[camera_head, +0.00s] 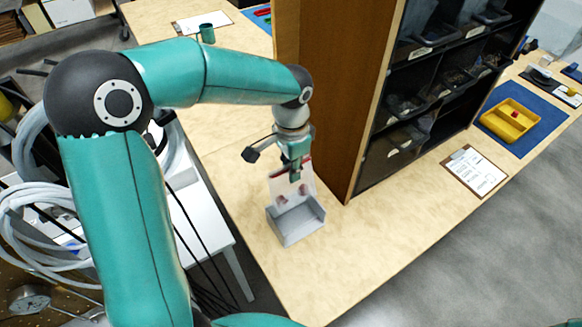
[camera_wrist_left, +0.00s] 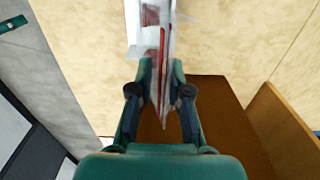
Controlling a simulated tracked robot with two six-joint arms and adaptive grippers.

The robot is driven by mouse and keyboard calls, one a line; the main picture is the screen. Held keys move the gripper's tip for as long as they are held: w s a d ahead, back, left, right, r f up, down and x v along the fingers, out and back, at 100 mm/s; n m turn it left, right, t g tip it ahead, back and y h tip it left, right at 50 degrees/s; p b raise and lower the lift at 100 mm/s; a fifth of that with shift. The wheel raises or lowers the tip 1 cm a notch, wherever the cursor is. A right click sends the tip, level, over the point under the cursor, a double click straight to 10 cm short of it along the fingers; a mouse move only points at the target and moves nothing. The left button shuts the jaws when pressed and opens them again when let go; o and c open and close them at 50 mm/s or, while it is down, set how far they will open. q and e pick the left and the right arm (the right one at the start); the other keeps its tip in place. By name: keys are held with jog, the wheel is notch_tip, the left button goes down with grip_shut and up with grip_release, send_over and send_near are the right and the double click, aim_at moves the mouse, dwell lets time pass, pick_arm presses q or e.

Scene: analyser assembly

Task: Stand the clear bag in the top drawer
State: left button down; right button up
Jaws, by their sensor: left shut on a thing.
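My left gripper (camera_head: 296,172) points down over the wooden bench and is shut on the top edge of a clear bag (camera_head: 282,192). The bag has a red strip at its top and reddish contents, and hangs upright. Below it a small grey open-top box (camera_head: 297,226) stands on the bench. The bag's lower part overlaps the box's back in this view; I cannot tell whether it is inside. In the left wrist view, the bag (camera_wrist_left: 163,70) is edge-on between the fingers (camera_wrist_left: 160,78). I cannot tell which thing is the top drawer. My right gripper is not in view.
A wooden shelf unit (camera_head: 335,90) with dark labelled bins (camera_head: 395,142) stands just right of the gripper. A clipboard (camera_head: 475,171) and a yellow tray (camera_head: 510,121) on a blue mat lie further right. The bench in front of the grey box is clear.

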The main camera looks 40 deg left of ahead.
pick_arm(q)
jog(key=s+d+r, duration=0.1)
jog(key=s+d, duration=0.2)
jog(key=d, duration=0.4)
jog(key=s+d+r, duration=0.2)
jog(key=s+d, duration=0.1)
jog(key=d, duration=0.5)
jog(key=shift+s+d, duration=0.2)
dwell(0.6)
dwell(0.6)
